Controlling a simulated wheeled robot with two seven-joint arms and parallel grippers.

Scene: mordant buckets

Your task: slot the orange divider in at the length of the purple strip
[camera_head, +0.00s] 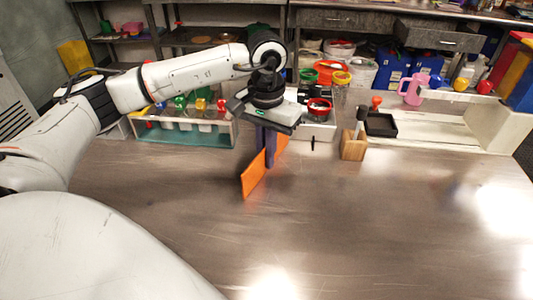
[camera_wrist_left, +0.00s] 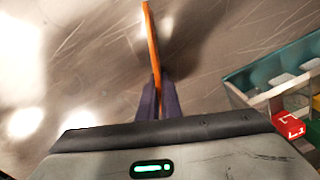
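The orange divider (camera_head: 252,181) is a thin flat panel held upright on edge over the metal table. My left gripper (camera_head: 268,157) points down and is shut on it, with its dark fingers on either side. The left wrist view shows the divider (camera_wrist_left: 152,45) edge-on between the fingers (camera_wrist_left: 158,100). Whether its lower edge touches the table is unclear. A teal-edged open box (camera_head: 180,139) stands behind and to the left of the divider; its right end is partly behind my gripper. I cannot make out a purple strip. My right gripper is out of view.
Small coloured blocks sit on the teal box, a red one (camera_wrist_left: 289,127) nearest in the wrist view. A wooden block (camera_head: 354,147), a black tray (camera_head: 381,124) and a pink mug (camera_head: 412,90) stand behind right. The table's front and right (camera_head: 400,220) are clear.

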